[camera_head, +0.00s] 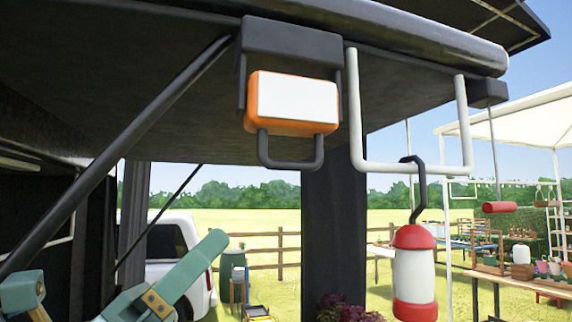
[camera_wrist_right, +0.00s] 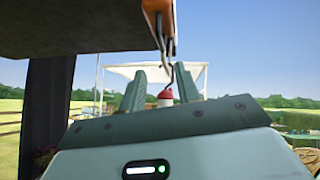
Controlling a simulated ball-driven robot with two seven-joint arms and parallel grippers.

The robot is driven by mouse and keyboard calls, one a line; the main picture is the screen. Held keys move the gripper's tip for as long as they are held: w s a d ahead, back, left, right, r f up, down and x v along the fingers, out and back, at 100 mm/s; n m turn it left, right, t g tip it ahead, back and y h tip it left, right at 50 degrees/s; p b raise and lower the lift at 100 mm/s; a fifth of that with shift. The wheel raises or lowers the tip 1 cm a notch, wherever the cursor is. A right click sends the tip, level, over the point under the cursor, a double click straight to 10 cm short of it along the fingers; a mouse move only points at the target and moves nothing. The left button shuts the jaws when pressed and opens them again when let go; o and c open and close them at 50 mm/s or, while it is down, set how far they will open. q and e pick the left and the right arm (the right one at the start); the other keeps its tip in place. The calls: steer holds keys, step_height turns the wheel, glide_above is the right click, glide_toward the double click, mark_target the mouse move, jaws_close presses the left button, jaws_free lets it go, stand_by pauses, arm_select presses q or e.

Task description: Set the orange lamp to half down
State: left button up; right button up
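The orange lamp (camera_head: 292,103) hangs under the dark canopy in the head view, with a white front panel and a dark U-shaped handle below it. In the right wrist view the lamp (camera_wrist_right: 160,20) shows edge-on at the top, its hook-like handle hanging down. My right gripper (camera_head: 207,248) is left of and below the lamp in the head view, apart from it. In the right wrist view its two teal fingers (camera_wrist_right: 159,82) stand apart with nothing held between them; the handle's lower end appears above and between the tips. My left gripper is not clearly in view.
A red and white lantern (camera_head: 414,270) hangs from a dark hook right of the lamp. A white U-shaped bar (camera_head: 412,168) hangs beside the lamp. A dark diagonal strut (camera_head: 120,150) crosses the left side. A dark post (camera_head: 333,235) stands behind.

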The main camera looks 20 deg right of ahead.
mark_target(292, 166)
steer(key=p+x, duration=0.3)
steer(key=x, duration=1.1)
steer(key=shift+f, duration=0.1)
jaws_close()
